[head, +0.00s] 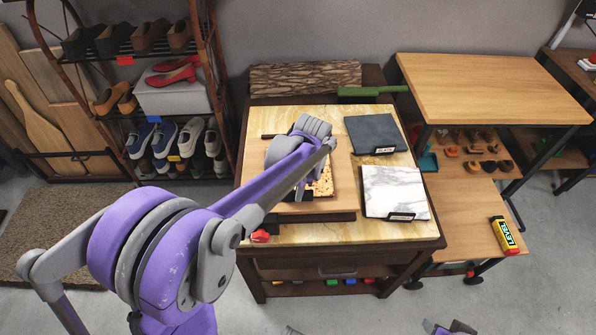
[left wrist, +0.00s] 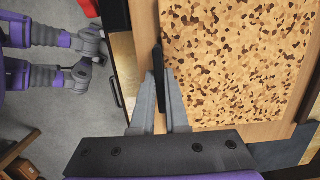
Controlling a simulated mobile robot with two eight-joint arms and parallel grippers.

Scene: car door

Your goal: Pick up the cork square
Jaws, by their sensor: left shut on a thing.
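The cork square (left wrist: 235,65) is tan with dark brown speckles. It fills much of the left wrist view, and in the head view part of it (head: 323,184) shows beside my left arm. My left gripper (left wrist: 160,82) is at the left edge of the square. Its fingers are closed on a thin dark piece at that edge. In the head view my left arm and hand hide most of the square and the fingertips. I cannot tell whether the square is lifted off the wooden board (head: 345,172). My right gripper is not clearly seen.
The board lies on a cabinet with a yellow stone top (head: 400,235). A slate square (head: 375,133) and a marble square (head: 395,190) lie to the right. Bark (head: 305,77) stands behind. A wooden table (head: 490,85) is at right, a shoe rack (head: 120,50) at left.

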